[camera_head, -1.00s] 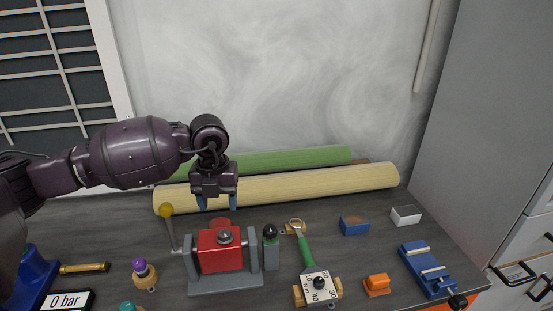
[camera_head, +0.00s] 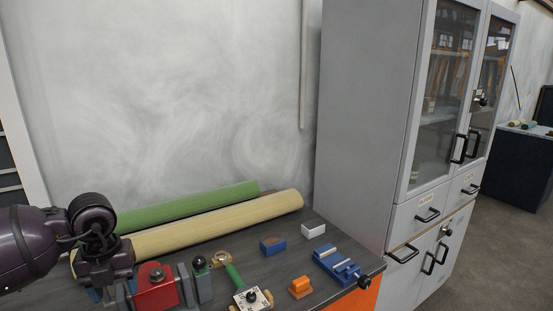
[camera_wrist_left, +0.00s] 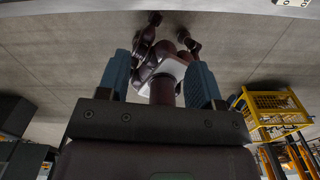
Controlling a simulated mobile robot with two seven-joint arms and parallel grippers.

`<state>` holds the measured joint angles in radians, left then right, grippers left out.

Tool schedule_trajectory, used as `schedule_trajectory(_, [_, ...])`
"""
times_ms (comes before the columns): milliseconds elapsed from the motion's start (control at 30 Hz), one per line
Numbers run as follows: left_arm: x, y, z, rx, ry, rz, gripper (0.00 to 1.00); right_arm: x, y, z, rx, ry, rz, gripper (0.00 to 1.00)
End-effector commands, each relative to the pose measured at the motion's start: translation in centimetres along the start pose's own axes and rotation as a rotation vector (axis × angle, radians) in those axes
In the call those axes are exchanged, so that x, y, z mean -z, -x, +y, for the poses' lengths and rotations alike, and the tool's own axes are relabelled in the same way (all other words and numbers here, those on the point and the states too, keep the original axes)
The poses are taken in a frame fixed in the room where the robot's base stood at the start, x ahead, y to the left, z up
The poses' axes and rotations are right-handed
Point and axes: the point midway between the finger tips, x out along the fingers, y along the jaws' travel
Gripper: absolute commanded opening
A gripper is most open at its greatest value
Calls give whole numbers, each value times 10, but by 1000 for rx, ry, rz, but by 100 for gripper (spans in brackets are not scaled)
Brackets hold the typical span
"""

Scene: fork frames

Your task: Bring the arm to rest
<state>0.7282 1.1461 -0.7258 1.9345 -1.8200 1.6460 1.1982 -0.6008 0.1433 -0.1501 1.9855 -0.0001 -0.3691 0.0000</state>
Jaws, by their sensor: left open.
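My left arm, dark purple, comes in from the left in the head view. Its gripper (camera_head: 112,290) hangs at the lower left over the workbench (camera_head: 215,290), partly in front of the red vise (camera_head: 156,288). The gripper hides the left side of the vise. In the left wrist view the two blue fingers (camera_wrist_left: 160,82) stand wide apart with nothing held between them. My right gripper does not show.
A green roll (camera_head: 190,205) and a cream roll (camera_head: 220,224) lie along the wall. A grey cabinet (camera_head: 365,120) stands beyond the bench.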

Motion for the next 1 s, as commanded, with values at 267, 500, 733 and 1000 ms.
schedule_trajectory(267, [4,9,-50,312,-246,-17,60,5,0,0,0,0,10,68])
schedule_trajectory(500, [20,57,-122,793,-385,-44,60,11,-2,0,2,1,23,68])
schedule_trajectory(733, [34,105,-177,1344,-290,-67,60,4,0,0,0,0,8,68])
schedule_trajectory(1000, [8,106,-175,1817,284,-93,60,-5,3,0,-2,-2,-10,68])
